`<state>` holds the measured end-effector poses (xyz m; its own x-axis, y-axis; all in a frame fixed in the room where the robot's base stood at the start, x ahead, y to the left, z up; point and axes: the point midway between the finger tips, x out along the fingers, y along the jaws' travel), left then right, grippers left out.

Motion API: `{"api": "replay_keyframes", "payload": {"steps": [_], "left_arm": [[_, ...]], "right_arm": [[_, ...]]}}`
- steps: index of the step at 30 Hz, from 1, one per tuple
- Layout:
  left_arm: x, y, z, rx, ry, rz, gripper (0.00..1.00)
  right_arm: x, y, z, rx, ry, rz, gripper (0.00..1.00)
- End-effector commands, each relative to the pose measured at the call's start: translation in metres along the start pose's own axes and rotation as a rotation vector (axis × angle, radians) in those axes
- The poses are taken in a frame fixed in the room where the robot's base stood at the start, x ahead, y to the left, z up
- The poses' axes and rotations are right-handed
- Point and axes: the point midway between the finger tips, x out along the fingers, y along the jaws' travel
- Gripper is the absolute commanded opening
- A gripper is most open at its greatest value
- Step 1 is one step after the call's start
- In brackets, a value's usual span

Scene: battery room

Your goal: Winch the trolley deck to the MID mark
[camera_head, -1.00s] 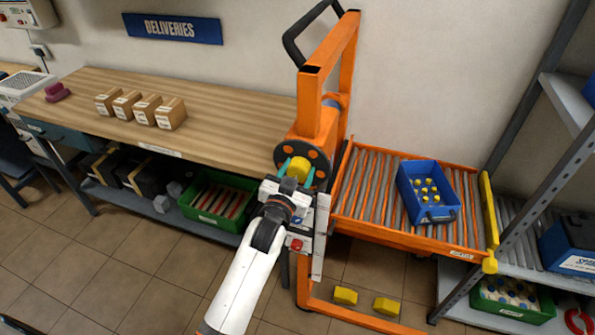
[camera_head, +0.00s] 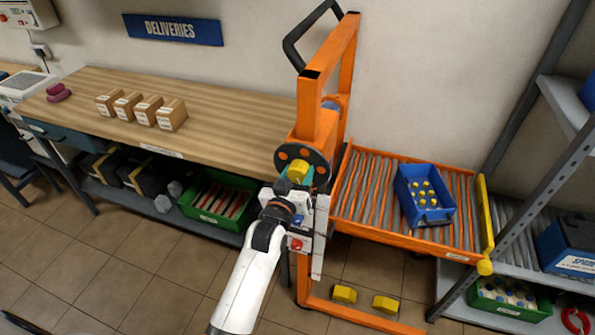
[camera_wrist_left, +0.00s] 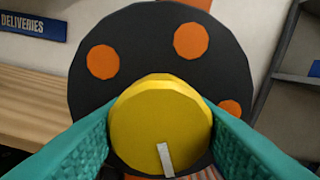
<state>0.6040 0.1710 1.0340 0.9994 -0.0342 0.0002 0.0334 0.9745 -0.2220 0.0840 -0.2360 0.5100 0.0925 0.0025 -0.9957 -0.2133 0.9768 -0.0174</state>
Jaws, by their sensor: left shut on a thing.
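The orange trolley (camera_head: 318,90) stands between the bench and the shelf. Its roller deck (camera_head: 372,195) carries a blue crate (camera_head: 425,217) holding several yellow-capped items. A dark winch wheel with orange spots (camera_head: 318,168) is on the trolley's post, and it also shows in the left wrist view (camera_wrist_left: 135,45). My left gripper (camera_head: 297,178) is shut on the wheel's yellow knob (camera_wrist_left: 160,118), with a teal finger on each side of it. The knob has a pale stripe. The MID mark cannot be made out. My right gripper is not in view.
A wooden bench (camera_head: 220,118) with several small boxes (camera_head: 140,108) stands at the left. A grey shelf (camera_head: 520,185) stands right of the deck. The floor at front left is clear.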

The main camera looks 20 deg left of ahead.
Motion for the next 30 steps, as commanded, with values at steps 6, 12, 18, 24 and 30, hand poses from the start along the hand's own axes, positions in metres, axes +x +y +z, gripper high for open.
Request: {"api": "replay_keyframes", "payload": {"steps": [6, 12, 18, 24, 30], "left_arm": [[0.0, -0.0001, 0.0008, -0.113, 0.0, 0.001, 0.25], [0.0, -0.0003, 0.0005, -0.168, 0.0, 0.0, 0.25], [0.0, -0.0003, 0.0002, -0.183, 0.0, 0.0, 0.25], [0.0, -0.0002, 0.0001, -0.182, 0.0, 0.0, 0.25], [0.0, -0.0002, 0.0001, -0.181, 0.0, 0.0, 0.67]], "right_arm": [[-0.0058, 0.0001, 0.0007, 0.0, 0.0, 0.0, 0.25], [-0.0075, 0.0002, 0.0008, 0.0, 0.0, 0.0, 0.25], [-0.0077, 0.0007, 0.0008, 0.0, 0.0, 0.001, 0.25], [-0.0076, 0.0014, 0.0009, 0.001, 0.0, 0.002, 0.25], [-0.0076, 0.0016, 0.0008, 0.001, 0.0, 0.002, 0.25]]}}
